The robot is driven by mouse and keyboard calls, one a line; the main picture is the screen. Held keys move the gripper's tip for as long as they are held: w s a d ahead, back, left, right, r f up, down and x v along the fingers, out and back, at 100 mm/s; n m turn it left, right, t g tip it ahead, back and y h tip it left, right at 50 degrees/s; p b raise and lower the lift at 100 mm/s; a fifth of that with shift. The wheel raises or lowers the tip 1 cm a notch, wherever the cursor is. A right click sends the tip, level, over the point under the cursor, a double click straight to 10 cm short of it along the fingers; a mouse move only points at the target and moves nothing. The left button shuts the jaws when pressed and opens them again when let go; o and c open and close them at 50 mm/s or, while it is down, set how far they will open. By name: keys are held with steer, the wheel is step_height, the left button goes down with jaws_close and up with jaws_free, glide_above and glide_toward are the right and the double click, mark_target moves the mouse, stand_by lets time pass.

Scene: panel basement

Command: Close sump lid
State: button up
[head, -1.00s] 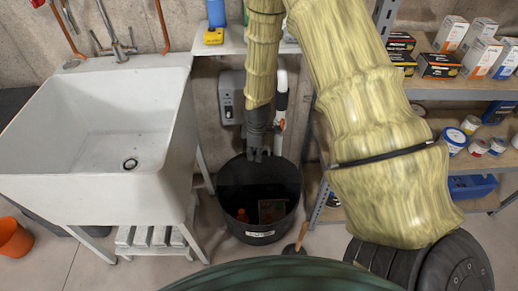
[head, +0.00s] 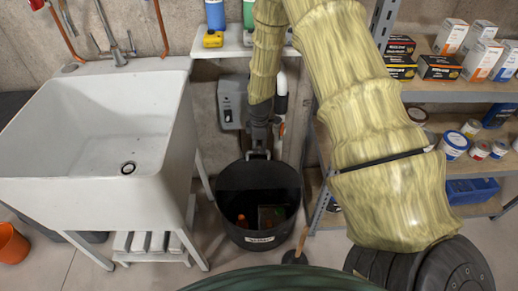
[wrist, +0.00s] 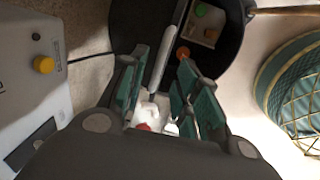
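The sump is a round black tub (head: 262,240) with a pale label on its front, standing on the floor in the middle of the head view. Its top shows a dark opening with orange and green items inside. No separate lid can be made out clearly. My gripper (head: 258,155) points down just above the tub's back rim, close to the wall.
A white sink (head: 100,125) stands left of the tub. A shelf unit (head: 460,92) with boxes and cans is at the right. A white pipe (head: 280,100) and grey wall box (head: 231,103) are behind. A plunger (head: 298,248) stands in front right.

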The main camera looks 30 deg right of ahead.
steer(key=shift+w+d+f, duration=0.1)
steer(key=shift+w+f, duration=0.1)
steer(key=shift+f, duration=1.35)
jaws_close()
